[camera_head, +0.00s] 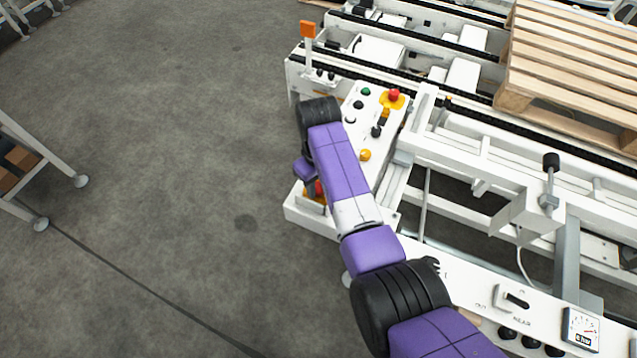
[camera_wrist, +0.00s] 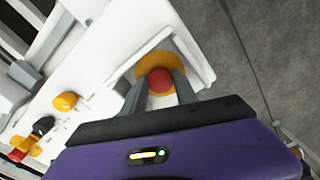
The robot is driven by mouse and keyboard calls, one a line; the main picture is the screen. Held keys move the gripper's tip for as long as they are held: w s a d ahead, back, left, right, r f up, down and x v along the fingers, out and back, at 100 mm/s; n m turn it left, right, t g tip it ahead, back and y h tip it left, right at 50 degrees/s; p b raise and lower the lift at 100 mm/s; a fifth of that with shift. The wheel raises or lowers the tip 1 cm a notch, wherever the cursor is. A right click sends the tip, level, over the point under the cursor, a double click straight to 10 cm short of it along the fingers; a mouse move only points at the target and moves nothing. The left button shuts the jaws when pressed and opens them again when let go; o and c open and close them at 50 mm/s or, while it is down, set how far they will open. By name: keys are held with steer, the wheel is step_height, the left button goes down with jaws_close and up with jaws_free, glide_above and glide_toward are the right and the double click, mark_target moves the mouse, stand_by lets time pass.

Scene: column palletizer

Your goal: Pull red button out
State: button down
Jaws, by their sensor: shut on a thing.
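A red button (camera_wrist: 160,80) on a round yellow base (camera_wrist: 154,62) sits between the two grey fingers of my gripper (camera_wrist: 160,88) in the wrist view. The fingers are shut on the button's sides, and the button is still at its base. In the head view the same red button (camera_head: 318,188) shows partly beside my purple arm, at the near end of the white control panel (camera_head: 381,150). My arm hides much of that end, and how far the button stands out cannot be told.
A second red button (camera_head: 394,94) on a yellow plate is at the panel's far end, near green, black and yellow controls (camera_head: 365,155). White conveyor frames and a wooden pallet (camera_head: 570,70) are at the right. Open grey floor (camera_head: 180,150) lies to the left.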

mark_target(318, 188)
steer(key=shift+r+p, duration=0.7)
steer(key=shift+p, duration=0.1)
steer(key=shift+w+f, duration=0.1)
steer(key=c, duration=1.2)
jaws_free()
step_height(318, 188, up, 8)
